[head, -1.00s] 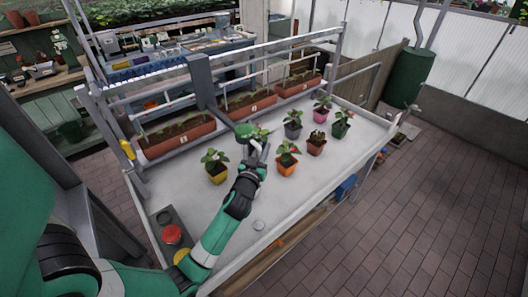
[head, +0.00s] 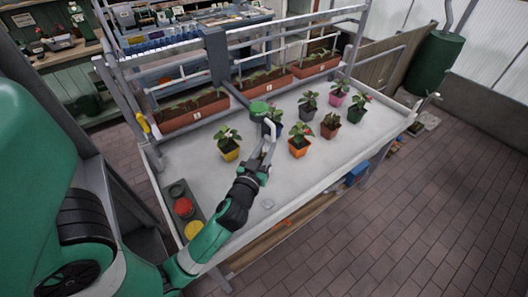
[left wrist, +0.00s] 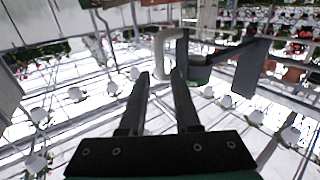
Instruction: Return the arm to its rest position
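My left arm comes in from the lower left in the head view, stretched over the white table (head: 330,180). My left gripper (head: 264,150) is above the table among the potted plants. In the left wrist view its two dark fingers (left wrist: 162,78) stand apart with a gap and nothing held between them. A pale curved pipe-like piece and a dark loop (left wrist: 185,70) show just beyond the fingertips; I cannot tell whether they touch. My right gripper is not in view.
Plants in a yellow pot (head: 229,154), an orange pot (head: 298,150) and several others stand near the gripper. A red button (head: 183,207) and a yellow button (head: 194,230) are at the table's near left. Brown planters (head: 195,112) line the back. A grey post (head: 217,58) rises there.

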